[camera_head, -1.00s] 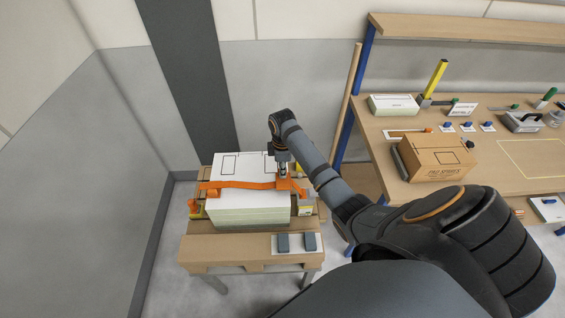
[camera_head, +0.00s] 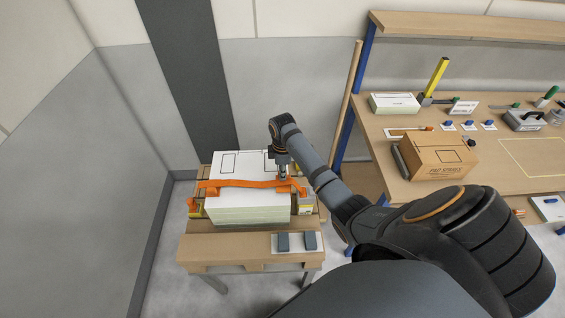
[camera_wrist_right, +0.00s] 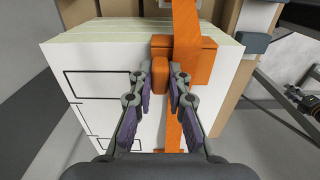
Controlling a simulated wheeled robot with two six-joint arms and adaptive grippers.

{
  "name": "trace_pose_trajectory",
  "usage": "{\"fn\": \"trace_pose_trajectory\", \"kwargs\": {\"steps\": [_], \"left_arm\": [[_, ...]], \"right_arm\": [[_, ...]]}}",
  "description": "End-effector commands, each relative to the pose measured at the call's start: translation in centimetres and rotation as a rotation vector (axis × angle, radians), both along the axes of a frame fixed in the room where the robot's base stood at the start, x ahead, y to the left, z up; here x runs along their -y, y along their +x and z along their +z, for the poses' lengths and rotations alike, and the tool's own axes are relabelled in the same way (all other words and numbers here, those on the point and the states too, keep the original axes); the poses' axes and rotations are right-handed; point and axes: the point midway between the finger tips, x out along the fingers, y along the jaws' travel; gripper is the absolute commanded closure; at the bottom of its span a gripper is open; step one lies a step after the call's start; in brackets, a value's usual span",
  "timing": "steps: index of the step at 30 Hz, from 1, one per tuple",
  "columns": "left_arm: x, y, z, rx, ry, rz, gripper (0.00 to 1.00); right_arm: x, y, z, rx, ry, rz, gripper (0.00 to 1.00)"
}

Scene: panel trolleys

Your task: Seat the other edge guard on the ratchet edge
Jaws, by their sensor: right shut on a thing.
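A stack of white panels (camera_head: 230,165) lies on a wooden trolley, with an orange strap (camera_head: 240,184) across its top. My right gripper (camera_head: 282,176) is over the right edge of the stack. In the right wrist view its fingers (camera_wrist_right: 160,78) are shut on a small orange block, which looks like part of the orange edge guard (camera_wrist_right: 197,62) at the panel edge. The strap (camera_wrist_right: 186,18) runs beside the block and over the edge. Whether the guard sits fully flush is hard to tell. Another orange guard (camera_head: 212,191) shows at the stack's left edge. My left gripper is out of view.
Two dark grey blocks (camera_head: 283,242) lie on a white card on the trolley's front deck (camera_head: 225,252). A yellow-labelled part (camera_head: 306,207) is right of the stack. A workbench (camera_head: 455,135) with a cardboard carton (camera_head: 437,157) stands to the right; a wall is left.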

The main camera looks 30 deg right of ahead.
Motion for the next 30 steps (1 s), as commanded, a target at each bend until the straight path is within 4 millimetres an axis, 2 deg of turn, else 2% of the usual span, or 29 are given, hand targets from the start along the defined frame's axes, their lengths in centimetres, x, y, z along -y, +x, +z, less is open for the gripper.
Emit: {"fn": "trace_pose_trajectory", "kwargs": {"steps": [14,15,20,30], "left_arm": [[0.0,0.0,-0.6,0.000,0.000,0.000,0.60],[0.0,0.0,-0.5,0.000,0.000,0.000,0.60],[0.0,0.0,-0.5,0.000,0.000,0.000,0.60],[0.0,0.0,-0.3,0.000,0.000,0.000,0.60]], "right_arm": [[0.0,0.0,-1.3,0.000,0.000,0.000,1.00],[0.0,0.0,-1.2,0.000,0.000,0.000,0.79],[0.0,0.0,-1.2,0.000,0.000,0.000,0.58],[0.0,0.0,-0.9,0.000,0.000,0.000,0.58]]}}
